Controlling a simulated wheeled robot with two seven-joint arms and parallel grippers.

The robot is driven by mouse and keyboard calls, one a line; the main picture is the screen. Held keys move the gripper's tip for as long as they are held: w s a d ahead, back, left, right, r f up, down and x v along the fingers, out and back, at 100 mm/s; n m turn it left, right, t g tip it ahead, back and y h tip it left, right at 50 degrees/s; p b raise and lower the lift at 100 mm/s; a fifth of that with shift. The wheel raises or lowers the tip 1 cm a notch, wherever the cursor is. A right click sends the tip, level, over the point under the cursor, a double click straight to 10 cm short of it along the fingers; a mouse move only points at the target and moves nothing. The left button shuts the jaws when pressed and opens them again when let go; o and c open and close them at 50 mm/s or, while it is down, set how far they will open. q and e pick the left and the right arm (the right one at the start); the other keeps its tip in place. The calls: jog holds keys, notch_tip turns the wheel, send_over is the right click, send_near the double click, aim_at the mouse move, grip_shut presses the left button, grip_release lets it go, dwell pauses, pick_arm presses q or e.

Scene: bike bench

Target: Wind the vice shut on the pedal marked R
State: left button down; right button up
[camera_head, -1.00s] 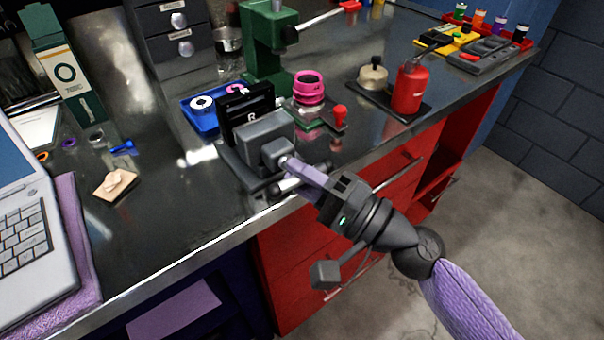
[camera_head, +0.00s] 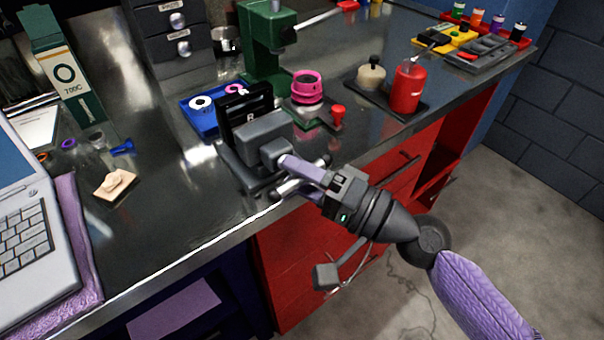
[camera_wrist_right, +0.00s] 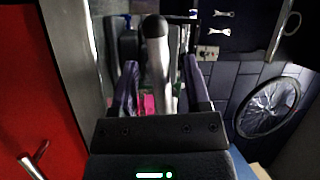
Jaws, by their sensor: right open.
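The grey vice (camera_head: 262,130) stands at the bench's front edge. The black pedal marked R (camera_head: 240,103) sits upright at its back jaw; whether the jaws touch it I cannot tell. My right gripper (camera_head: 286,171), with lilac fingers, is at the front of the vice, by its silver handle bar (camera_head: 289,187). In the right wrist view a silver bar with a dark rounded end (camera_wrist_right: 157,55) stands between the open fingers (camera_wrist_right: 160,80), with gaps on both sides. My left gripper is not in view.
A pink-ringed pot (camera_head: 307,87), a red-knobbed part (camera_head: 337,115) and a blue tray (camera_head: 200,122) stand near the vice. A green press (camera_head: 265,45) is behind. A red canister (camera_head: 407,88) is further right.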

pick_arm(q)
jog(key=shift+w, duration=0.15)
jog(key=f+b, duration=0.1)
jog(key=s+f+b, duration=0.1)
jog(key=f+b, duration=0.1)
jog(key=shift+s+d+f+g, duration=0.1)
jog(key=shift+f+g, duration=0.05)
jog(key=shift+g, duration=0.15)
pick_arm(e)
jog(key=v, duration=1)
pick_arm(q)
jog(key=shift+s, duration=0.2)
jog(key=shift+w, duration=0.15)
pick_arm(e)
jog(key=shift+w, duration=0.1)
